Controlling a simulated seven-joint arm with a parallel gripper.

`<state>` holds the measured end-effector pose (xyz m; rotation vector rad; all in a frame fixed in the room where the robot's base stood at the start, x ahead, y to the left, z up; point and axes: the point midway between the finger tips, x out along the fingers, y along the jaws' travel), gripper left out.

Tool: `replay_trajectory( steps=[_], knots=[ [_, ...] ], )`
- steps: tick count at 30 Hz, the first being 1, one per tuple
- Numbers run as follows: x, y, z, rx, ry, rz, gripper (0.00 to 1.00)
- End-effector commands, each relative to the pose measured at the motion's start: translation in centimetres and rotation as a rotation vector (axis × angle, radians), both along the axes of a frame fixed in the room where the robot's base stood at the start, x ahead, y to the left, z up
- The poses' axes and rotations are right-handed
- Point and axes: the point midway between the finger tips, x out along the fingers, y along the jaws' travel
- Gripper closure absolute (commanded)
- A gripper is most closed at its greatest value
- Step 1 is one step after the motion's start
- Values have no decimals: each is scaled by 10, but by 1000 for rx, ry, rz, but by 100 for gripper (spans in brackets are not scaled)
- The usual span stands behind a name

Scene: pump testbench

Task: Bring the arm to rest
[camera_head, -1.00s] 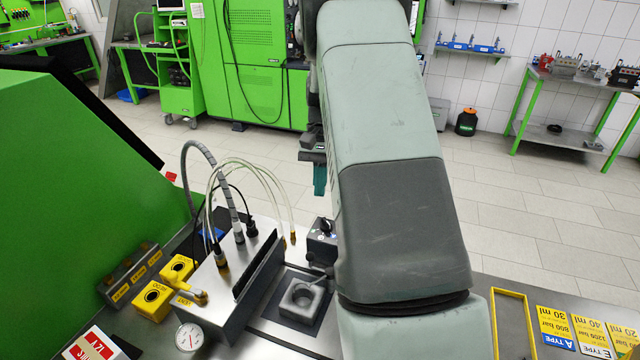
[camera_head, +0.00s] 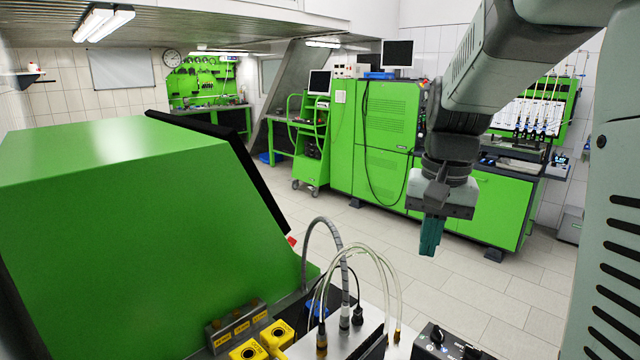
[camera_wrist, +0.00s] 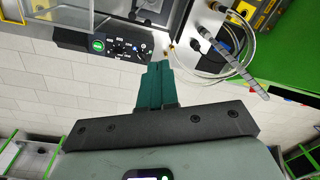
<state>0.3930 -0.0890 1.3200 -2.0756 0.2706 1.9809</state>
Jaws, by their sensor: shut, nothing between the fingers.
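My gripper (camera_head: 431,236) hangs with its teal fingers pointing down, in the right half of the head view. It is over the open floor beyond the bench, above and to the right of the hoses. In the wrist view the teal fingers (camera_wrist: 156,80) are together with nothing between them. My arm comes in from the upper right of the head view, its forearm sloping down to the wrist.
A control box with knobs (camera_head: 445,342) stands at the bench edge; it also shows in the wrist view (camera_wrist: 110,46). Hoses (camera_head: 345,275) arch up beside it. A large green housing (camera_head: 130,230) fills the left. Green cabinets (camera_head: 385,130) stand behind across clear tiled floor.

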Motion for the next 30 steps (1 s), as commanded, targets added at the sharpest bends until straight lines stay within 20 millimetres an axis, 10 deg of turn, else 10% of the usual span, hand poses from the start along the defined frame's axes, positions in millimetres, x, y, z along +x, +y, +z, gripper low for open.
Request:
replay_trajectory(
  steps=[6, 15, 30],
  knots=[
    [-77, 36, 49, -50, -180, 136, 100],
    [-168, 61, 59, -112, -384, 292, 100],
    [-192, 64, 53, -132, -443, 336, 100]
  ],
)
